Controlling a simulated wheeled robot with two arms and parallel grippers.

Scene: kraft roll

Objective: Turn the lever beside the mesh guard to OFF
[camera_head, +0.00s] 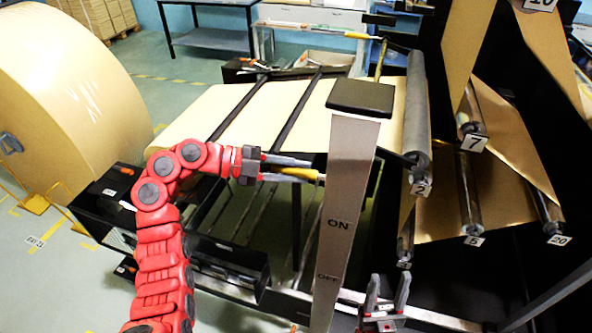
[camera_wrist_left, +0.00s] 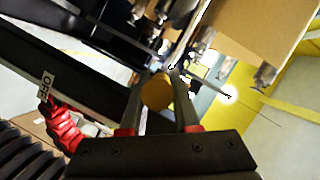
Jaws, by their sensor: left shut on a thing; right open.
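A tall grey plate (camera_head: 352,165) stands upright in the middle of the head view, with ON printed above OFF. My left gripper (camera_head: 311,170) is at the plate's left edge, above the ON mark in the picture. It is shut on the yellow lever handle (camera_head: 303,172), whose round yellow end (camera_wrist_left: 157,94) shows between the fingers in the left wrist view. My right gripper (camera_head: 386,293) is open and empty, low and right of the plate. I cannot clearly make out the mesh guard.
A large kraft roll (camera_head: 70,90) stands at the left. A brown paper web (camera_head: 235,115) runs behind the plate to a grey roller (camera_head: 417,110). Numbered rollers and a dark frame fill the right side. Black boxes (camera_head: 105,205) sit by my left arm.

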